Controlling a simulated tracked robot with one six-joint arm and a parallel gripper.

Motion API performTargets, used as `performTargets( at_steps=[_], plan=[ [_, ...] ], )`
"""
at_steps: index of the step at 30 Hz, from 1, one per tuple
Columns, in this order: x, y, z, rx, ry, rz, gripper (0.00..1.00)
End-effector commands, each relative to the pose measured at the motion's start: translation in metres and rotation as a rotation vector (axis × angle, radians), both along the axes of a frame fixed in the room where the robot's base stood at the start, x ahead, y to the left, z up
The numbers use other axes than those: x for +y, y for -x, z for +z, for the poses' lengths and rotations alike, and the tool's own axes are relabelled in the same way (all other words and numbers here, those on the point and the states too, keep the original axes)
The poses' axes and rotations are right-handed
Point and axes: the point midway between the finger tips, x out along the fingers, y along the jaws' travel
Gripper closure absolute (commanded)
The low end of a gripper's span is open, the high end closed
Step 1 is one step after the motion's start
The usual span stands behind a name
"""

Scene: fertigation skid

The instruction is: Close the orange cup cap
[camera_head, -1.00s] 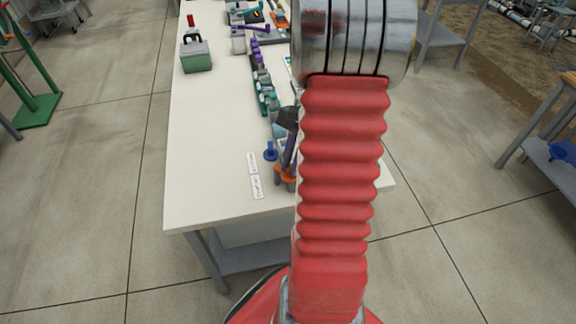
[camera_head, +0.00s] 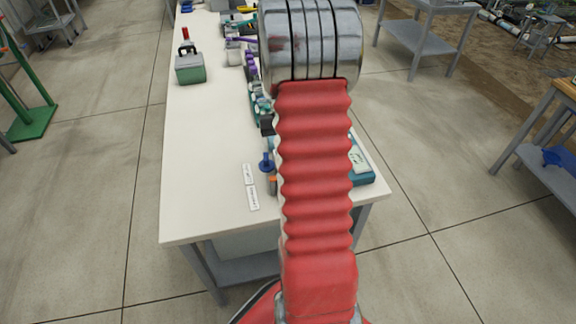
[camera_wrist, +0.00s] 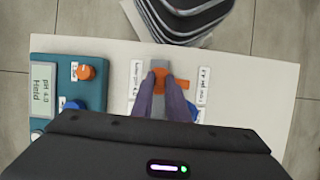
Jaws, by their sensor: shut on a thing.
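In the wrist view, my gripper (camera_wrist: 160,78) has its two dark purple fingers close together over the white table. They are shut on an orange piece (camera_wrist: 159,85) that looks like part of the orange cup cap. An orange tab (camera_wrist: 181,84) sticks out to the right of the fingers. The cup below is hidden by the fingers and the wrist housing, so I cannot tell how the cap sits on it. In the head view, only a sliver of orange (camera_head: 272,179) shows beside my red arm, and the fingertips are hidden.
A blue item (camera_wrist: 192,111) stands right of the fingers; a blue item (camera_head: 266,163) shows in the head view. A teal meter (camera_wrist: 67,75) with knobs lies left in the wrist view. White labels (camera_head: 251,187) lie on the table (camera_head: 205,170).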

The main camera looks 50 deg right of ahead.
Motion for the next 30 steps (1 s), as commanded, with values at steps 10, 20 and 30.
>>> performTargets(
  at_steps=[10, 20, 30],
  plan=[
    [-0.0017, -0.005, 0.0011, -0.006, 0.003, 0.058, 1.0],
    [-0.0019, -0.0052, 0.0012, -0.007, 0.004, 0.058, 0.82],
    [-0.0014, -0.0033, 0.0003, -0.003, 0.001, 0.056, 0.67]
  ],
)
